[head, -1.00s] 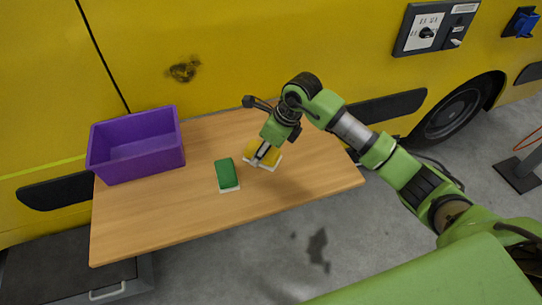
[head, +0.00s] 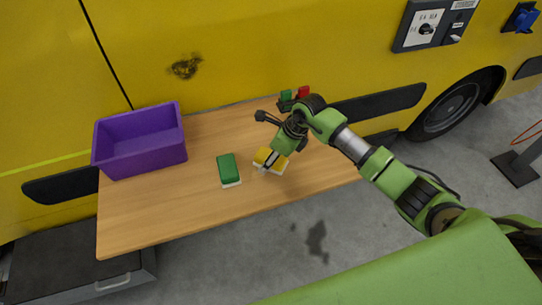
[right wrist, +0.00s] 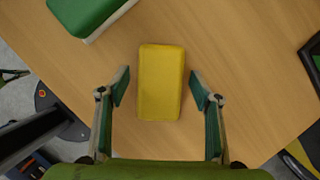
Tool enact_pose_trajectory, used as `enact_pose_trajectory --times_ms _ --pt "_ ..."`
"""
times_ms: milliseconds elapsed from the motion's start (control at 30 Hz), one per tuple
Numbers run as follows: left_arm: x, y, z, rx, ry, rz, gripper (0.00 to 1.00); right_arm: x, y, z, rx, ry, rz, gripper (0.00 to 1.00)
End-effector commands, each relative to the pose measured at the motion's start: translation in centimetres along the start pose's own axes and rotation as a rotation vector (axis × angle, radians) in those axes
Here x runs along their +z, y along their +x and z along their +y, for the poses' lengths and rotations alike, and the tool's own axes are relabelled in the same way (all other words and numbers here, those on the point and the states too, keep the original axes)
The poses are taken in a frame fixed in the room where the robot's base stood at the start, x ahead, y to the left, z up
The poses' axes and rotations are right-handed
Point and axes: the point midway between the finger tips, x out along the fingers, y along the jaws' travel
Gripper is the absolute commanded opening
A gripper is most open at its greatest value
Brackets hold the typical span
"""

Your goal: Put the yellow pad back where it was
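The yellow pad (head: 265,156), a yellow block with a pale underside, lies on the wooden table (head: 165,215) right of the green pad (head: 228,167). In the right wrist view, the yellow pad (right wrist: 161,80) sits between the two spread fingers of my right gripper (right wrist: 160,90), with a gap on each side. My right gripper (head: 267,164) is open at the pad and partly covers it in the head view. The green pad (right wrist: 85,12) also shows at the top left of the right wrist view.
A purple bin (head: 140,158) stands at the table's back left. Small green (head: 286,97) and red (head: 303,92) items show at the back behind my right arm. A yellow vehicle (head: 230,50) borders the back.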

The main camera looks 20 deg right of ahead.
Motion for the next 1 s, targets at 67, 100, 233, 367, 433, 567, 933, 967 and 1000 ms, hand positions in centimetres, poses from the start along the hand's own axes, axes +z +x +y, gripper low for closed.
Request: enact_pose_trajectory --times_ms 67,100,233,367,433,567,933,967,1000 --pt "0.0 0.0 0.1 0.001 0.000 0.000 0.00 0.0 0.0 0.0 0.000 0.000 0.000 0.58" --pt "0.0 0.0 0.1 0.001 0.000 0.000 0.00 0.0 0.0 0.0 0.000 0.000 0.000 0.58" --pt "0.0 0.0 0.1 0.001 0.000 0.000 0.00 0.0 -0.1 0.0 0.000 0.000 0.000 0.58" --pt "0.0 0.2 0.1 0.001 0.000 0.000 0.00 0.0 -0.5 -0.1 -0.002 -0.001 0.000 0.58" --pt "0.0 0.5 0.1 0.001 0.000 0.000 0.00 0.0 -1.3 -0.2 -0.004 -0.001 -0.002 0.58" --pt "0.1 1.3 0.1 0.001 0.000 0.001 0.00 -0.1 -3.6 -0.2 -0.006 -0.002 -0.002 0.58" --pt "0.2 3.3 0.1 0.001 -0.001 0.001 0.00 0.0 -10.7 -0.1 -0.004 -0.001 -0.001 0.58" --pt "0.3 3.4 0.1 0.001 -0.001 0.001 0.00 0.0 -11.0 -0.1 -0.003 -0.001 0.000 0.58" --pt "0.3 3.5 0.1 0.001 -0.001 0.001 0.00 0.0 -11.4 -0.1 -0.002 0.000 -0.001 0.58"
